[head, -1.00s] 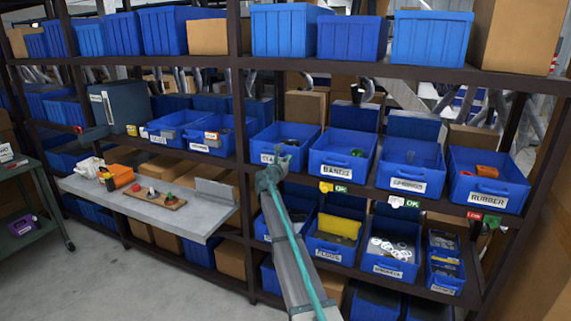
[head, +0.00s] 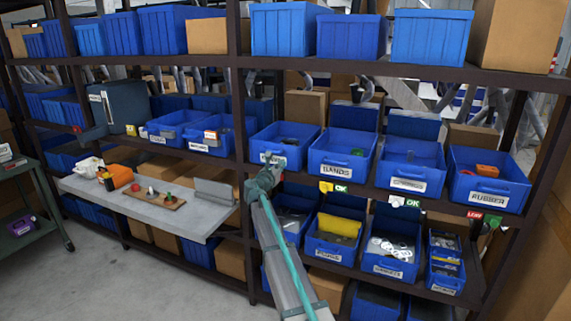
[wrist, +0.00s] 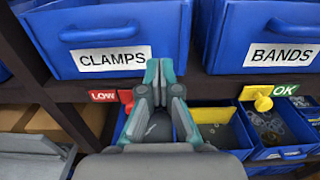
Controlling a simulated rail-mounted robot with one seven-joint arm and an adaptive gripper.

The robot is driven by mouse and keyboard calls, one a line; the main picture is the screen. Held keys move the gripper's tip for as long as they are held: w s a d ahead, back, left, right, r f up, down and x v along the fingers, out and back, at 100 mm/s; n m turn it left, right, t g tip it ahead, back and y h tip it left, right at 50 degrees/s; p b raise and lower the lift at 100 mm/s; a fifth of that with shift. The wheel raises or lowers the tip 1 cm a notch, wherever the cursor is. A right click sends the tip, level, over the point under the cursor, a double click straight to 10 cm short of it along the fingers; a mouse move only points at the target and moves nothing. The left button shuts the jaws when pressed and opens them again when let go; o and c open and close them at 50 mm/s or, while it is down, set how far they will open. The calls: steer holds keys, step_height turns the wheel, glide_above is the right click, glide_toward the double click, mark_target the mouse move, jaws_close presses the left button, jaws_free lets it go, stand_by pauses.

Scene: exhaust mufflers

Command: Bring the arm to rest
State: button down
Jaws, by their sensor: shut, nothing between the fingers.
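My gripper (head: 272,166) is in front of the CLAMPS bin on the middle shelf, with the arm reaching up from the bottom of the head view. In the wrist view my gripper (wrist: 163,72) is shut and empty, its two teal-edged fingers together. Its tips overlap the lower right of the CLAMPS bin's front (wrist: 112,45); I cannot tell whether they touch it. The BANDS bin (wrist: 268,25) is to the right. In the head view the CLAMPS bin (head: 268,136) is partly hidden by my gripper.
A red LOW tag (wrist: 103,96) and a yellow tag beside a green OK sign (wrist: 284,89) are on the shelf edge. Lower bins (head: 330,251) sit below. A grey worktop (head: 95,197) with a small board juts out at left. Open floor (head: 150,285) lies in front.

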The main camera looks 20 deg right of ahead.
steer(key=b+v, duration=0.1)
steer(key=v, duration=0.6)
steer(key=s+a+f+m+g+y, duration=0.2)
steer(key=s+f+m+g, duration=0.2)
steer(key=s+f+m, duration=0.55)
steer(key=s+a+f+m+g+y, duration=0.1)
steer(key=s+f+m+g+y, duration=0.3)
steer(key=s+f, duration=1.1)
steer(key=s+a+f+m+g+y, duration=0.2)
steer(key=s+f+m, duration=0.5)
steer(key=f, duration=1.1)
steer(key=s+a+f+m+g+y, duration=0.1)
steer(key=s+f, duration=0.5)
steer(key=s, duration=0.8)
steer(key=s+a+f+m+g+y, duration=0.2)
steer(key=s+a+f+g, duration=0.3)
steer(key=s, duration=0.9)
steer(key=s+a+f+m+g+y, duration=0.1)
steer(key=s+a+f+m+g, duration=0.2)
steer(key=s, duration=1.2)
step_height(320, 180, down, 4)
steer(key=shift+a+r+m+g+y, duration=0.1)
steer(key=shift+a+m+g+y, duration=0.1)
steer(key=shift+m+g+y, duration=0.15)
